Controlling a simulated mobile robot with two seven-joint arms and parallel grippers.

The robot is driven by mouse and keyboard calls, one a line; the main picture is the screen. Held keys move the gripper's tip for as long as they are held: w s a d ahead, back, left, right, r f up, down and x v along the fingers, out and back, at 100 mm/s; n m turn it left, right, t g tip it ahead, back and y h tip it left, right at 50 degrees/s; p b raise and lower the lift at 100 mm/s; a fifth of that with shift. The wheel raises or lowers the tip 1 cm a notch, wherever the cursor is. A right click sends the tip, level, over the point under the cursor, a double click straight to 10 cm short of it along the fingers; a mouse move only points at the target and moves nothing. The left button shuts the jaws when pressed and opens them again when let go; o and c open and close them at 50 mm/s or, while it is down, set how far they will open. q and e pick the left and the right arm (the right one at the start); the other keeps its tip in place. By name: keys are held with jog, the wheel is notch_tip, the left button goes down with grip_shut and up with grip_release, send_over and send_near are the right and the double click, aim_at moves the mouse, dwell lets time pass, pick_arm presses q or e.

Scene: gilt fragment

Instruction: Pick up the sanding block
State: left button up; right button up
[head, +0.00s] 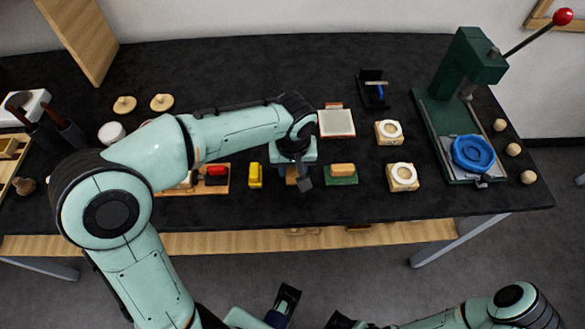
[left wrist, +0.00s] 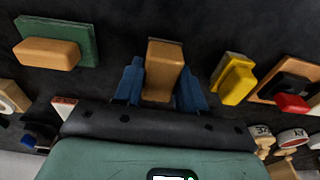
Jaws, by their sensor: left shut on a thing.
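The sanding block (left wrist: 163,68), a plain tan wooden block, is between the two blue fingers of my left gripper (left wrist: 160,85) in the left wrist view. The fingers are shut on its sides. In the head view my left gripper (head: 292,178) points down at the front of the black table, between a yellow block and a green-based block, and hides most of the sanding block. I cannot tell whether the block is clear of the table. What seems to be my right gripper (head: 284,302) is low at the bottom edge, partly cut off; its jaws are unclear.
The yellow block (head: 256,174) stands close on the left, the tan block on a green base (head: 342,174) close on the right. Several ringed wooden blocks and a green press (head: 468,75) with a blue ring stand farther right. The black table (head: 240,75) is clear behind the arm.

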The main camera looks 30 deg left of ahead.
pick_arm(q)
notch_tip(320, 180, up, 19)
jog(key=p, duration=0.3)
jog(key=shift+f+p, duration=0.2)
jog(key=shift+p, duration=0.2)
jog(key=shift+o, duration=0.9)
jog(key=shift+c, duration=0.4)
